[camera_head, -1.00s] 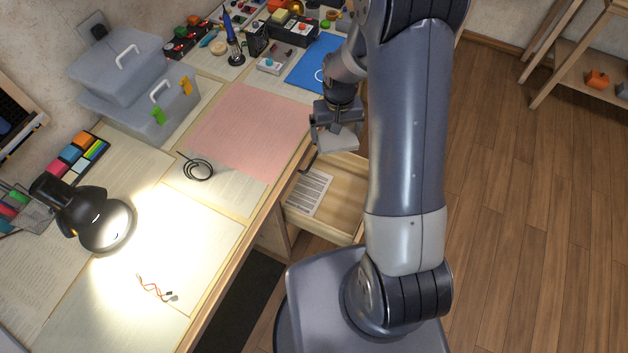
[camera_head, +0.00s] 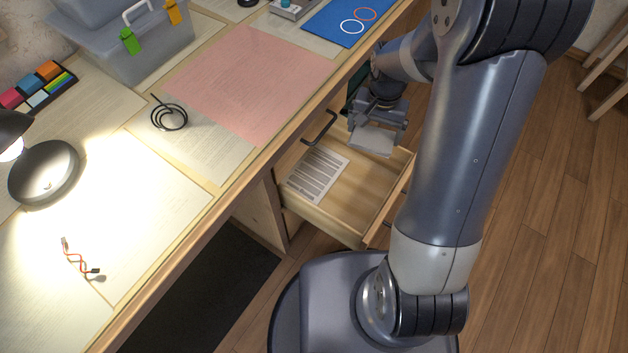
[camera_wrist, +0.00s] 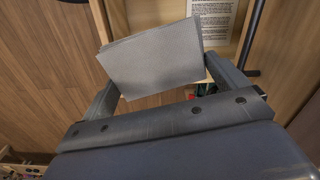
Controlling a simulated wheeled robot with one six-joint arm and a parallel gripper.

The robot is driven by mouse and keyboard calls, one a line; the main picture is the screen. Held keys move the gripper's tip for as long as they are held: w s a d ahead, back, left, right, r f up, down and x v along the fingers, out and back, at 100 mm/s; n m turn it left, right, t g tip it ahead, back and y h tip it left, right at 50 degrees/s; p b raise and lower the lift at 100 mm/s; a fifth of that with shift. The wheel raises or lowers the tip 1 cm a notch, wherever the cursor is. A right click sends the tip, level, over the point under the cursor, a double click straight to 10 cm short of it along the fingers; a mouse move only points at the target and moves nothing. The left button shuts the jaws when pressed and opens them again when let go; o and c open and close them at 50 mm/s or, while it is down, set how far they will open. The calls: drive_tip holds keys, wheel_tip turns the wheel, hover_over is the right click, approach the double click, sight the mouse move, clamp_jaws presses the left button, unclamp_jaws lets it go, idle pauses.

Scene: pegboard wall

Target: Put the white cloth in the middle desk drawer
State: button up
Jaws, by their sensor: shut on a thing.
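The white cloth (camera_head: 373,139) is a flat, folded, pale grey-white piece. My gripper (camera_head: 377,122) is shut on it and holds it over the back right part of an open desk drawer (camera_head: 352,197). In the wrist view the cloth (camera_wrist: 152,58) spans between the two fingers (camera_wrist: 170,84), and the drawer's wooden floor (camera_wrist: 152,13) shows beyond it. The drawer is pulled out and holds a printed paper sheet (camera_head: 318,174) on its left side. The gap between cloth and drawer is hard to judge.
A dark drawer handle (camera_head: 320,129) shows by the desk edge, above the open drawer. The desk top holds a pink mat (camera_head: 247,80), a lamp (camera_head: 45,172), a black cable coil (camera_head: 169,115) and a grey bin (camera_head: 150,50). Wooden floor (camera_head: 545,230) is free at right.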

sight(360, 195)
drive_tip(key=f+m+b, duration=0.1)
drive_tip(key=f+b, duration=0.5)
drive_tip(key=f, duration=0.3)
drive_tip(key=s+f+b, duration=0.1)
drive_tip(key=f+b, duration=0.5)
drive_tip(key=f, duration=0.4)
drive_tip(key=s+f+m+b, duration=0.1)
drive_tip(key=f+b, duration=0.5)
drive_tip(key=f, duration=0.3)
drive_tip(key=shift+d+f+m+b, duration=0.15)
drive_tip(key=shift+f+m+b, duration=0.05)
drive_tip(key=shift+m+b, duration=0.15)
drive_tip(key=shift+f, duration=0.2)
drive_tip(key=o, duration=0.6)
drive_tip(key=shift+r, duration=0.1)
wheel_tip(360, 195, up, 12)
drive_tip(key=p, duration=0.5)
drive_tip(key=shift+r, duration=0.1)
